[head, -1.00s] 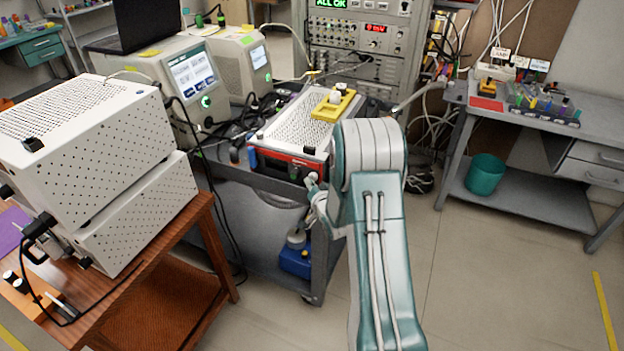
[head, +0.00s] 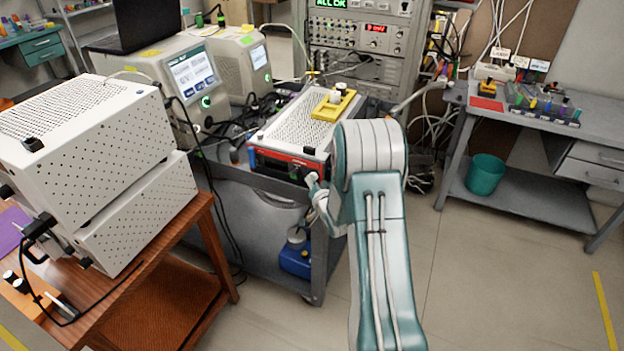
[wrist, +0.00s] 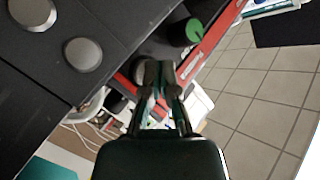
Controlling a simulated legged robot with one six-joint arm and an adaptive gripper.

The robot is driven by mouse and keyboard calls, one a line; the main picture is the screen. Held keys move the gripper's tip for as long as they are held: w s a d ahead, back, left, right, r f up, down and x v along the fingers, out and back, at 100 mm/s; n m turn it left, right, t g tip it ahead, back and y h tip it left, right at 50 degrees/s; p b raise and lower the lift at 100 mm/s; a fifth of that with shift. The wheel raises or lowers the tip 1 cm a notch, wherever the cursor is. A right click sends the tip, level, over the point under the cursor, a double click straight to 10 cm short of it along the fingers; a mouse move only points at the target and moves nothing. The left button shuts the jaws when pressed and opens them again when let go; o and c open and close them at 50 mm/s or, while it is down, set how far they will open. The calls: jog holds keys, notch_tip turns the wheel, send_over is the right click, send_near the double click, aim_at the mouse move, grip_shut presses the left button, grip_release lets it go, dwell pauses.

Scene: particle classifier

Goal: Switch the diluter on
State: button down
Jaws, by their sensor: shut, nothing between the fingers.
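A red-framed box (head: 290,165) with a perforated top sits on the grey cart in the head view. I cannot tell for sure whether it is the diluter. In the wrist view, a red strip with white lettering (wrist: 190,66) runs beside a dark panel. A black knob with a green face (wrist: 193,31) stands out past my fingertips, to their right. A round silver-grey part (wrist: 144,72) is partly hidden behind the fingers. My gripper (wrist: 160,72) is shut and empty, close to these parts; contact cannot be told. In the head view my fingers are hard to make out near the box's front right corner.
Two large round grey knobs (wrist: 84,54) stand on the dark surface at left in the wrist view. A yellow holder (head: 335,105) lies on the box. White perforated units (head: 90,130) stand on a wooden table at left. Open floor (head: 480,270) lies at right.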

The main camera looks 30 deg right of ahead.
jog(key=shift+w+d, duration=0.3)
jog(key=shift+d, duration=0.1)
dwell(0.5)
jog(key=shift+a, duration=0.1)
jog(key=shift+s+a, duration=0.8)
jog(key=shift+a, duration=0.15)
jog(key=shift+a, duration=0.1)
jog(key=shift+s+a, duration=0.8)
jog(key=shift+a, duration=0.15)
jog(key=shift+s+a, duration=0.75)
jog(key=shift+a, duration=0.2)
